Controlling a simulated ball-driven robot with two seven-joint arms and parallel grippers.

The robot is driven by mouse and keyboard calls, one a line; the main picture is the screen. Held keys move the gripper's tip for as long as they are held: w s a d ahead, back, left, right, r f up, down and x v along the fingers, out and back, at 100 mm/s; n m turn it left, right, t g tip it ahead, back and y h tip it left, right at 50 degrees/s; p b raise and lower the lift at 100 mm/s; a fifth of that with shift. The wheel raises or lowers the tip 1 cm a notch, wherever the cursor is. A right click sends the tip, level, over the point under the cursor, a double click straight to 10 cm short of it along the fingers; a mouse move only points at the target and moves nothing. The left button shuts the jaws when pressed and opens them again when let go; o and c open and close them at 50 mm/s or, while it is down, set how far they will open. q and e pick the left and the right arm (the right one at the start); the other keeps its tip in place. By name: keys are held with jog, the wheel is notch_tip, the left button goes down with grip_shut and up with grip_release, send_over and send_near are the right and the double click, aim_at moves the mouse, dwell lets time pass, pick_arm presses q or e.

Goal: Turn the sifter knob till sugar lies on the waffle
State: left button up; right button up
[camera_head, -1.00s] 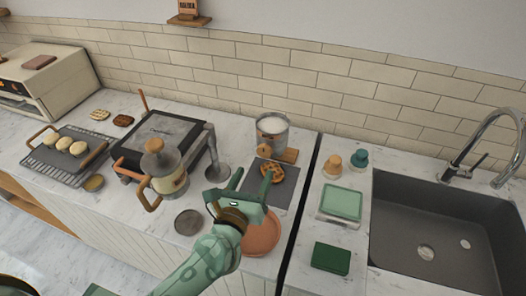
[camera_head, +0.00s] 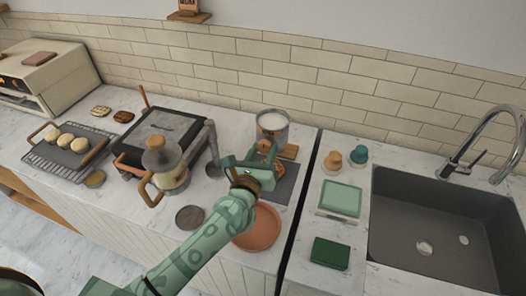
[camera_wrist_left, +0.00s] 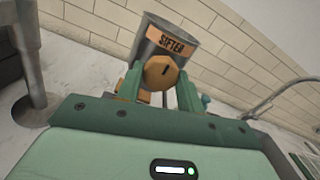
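The sifter (camera_head: 273,125) is a grey metal can standing on the counter at the back; its orange label and orange knob (camera_wrist_left: 161,72) face me in the left wrist view. The waffle (camera_head: 264,147) is mostly hidden behind the gripper, on the dark mat (camera_head: 286,184) below the sifter. I cannot make out sugar on it. My right gripper is not in view.
A terracotta plate (camera_head: 262,228) lies in front of the mat, partly under my left arm. A batter dispenser (camera_head: 166,165) and a waffle iron (camera_head: 160,128) stand to the left. The sink (camera_head: 425,225) is at the right.

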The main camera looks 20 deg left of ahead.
pick_arm(q)
jog(key=shift+m, duration=0.3)
